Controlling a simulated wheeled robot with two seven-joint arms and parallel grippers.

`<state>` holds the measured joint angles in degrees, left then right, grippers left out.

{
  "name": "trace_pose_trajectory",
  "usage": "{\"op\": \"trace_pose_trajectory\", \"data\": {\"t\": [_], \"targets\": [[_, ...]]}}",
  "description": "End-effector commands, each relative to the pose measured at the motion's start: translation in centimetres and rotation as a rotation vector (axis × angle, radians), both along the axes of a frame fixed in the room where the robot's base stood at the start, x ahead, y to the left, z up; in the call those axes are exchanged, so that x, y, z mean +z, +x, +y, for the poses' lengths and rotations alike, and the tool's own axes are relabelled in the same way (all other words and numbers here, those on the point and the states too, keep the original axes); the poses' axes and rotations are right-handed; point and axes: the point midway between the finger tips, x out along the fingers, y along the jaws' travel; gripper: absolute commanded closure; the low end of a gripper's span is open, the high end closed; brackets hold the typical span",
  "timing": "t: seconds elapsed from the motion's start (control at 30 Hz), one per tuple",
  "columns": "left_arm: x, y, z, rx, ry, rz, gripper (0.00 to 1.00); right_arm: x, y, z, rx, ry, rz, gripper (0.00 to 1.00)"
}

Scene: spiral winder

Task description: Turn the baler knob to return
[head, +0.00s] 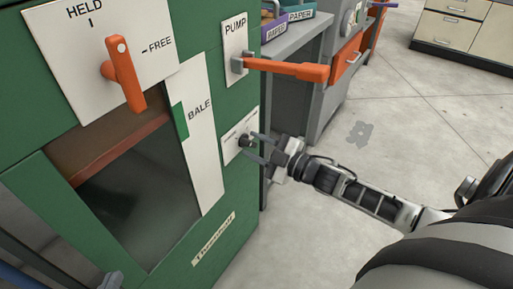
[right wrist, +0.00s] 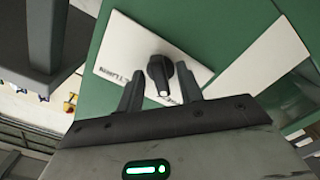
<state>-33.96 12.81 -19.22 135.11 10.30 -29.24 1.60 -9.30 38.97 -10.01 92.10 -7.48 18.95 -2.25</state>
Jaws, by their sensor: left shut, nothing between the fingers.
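The baler knob (head: 246,141) is a small black knob on a white label plate (head: 233,150) on the green machine front. In the right wrist view the knob (right wrist: 160,74) shows a white mark at its lower end, and the plate's lettering is partly hidden. My right gripper (head: 256,148) is at the knob. In the right wrist view its two fingers (right wrist: 160,84) stand apart on either side of the knob, with small gaps visible. My left gripper (head: 112,280) shows only as a grey tip at the bottom edge, shut and empty, away from the knob.
An orange PUMP lever (head: 285,68) sticks out to the right above the knob. An orange HELD/FREE handle (head: 122,72) is at upper left, above a dark window (head: 140,205). Grey benches stand behind.

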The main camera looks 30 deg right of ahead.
Motion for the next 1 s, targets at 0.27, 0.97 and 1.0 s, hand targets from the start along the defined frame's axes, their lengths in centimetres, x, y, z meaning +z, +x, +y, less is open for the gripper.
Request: {"op": "trace_pose_trajectory", "data": {"t": [0.27, 0.97, 1.0], "targets": [[-0.17, -0.27, -0.02, -0.002, 0.000, 0.006, 1.00, 0.02, 0.12, 0.06, 0.000, 0.001, 0.000, 0.64], [-0.33, -0.23, 0.25, -0.001, 0.030, 0.056, 1.00, 0.33, 0.09, 0.07, 0.000, 0.117, 0.049, 1.00], [-0.46, -0.15, 0.34, 0.001, 0.036, 0.067, 1.00, 0.33, 0.08, 0.08, -0.001, 0.145, 0.061, 1.00]]}}
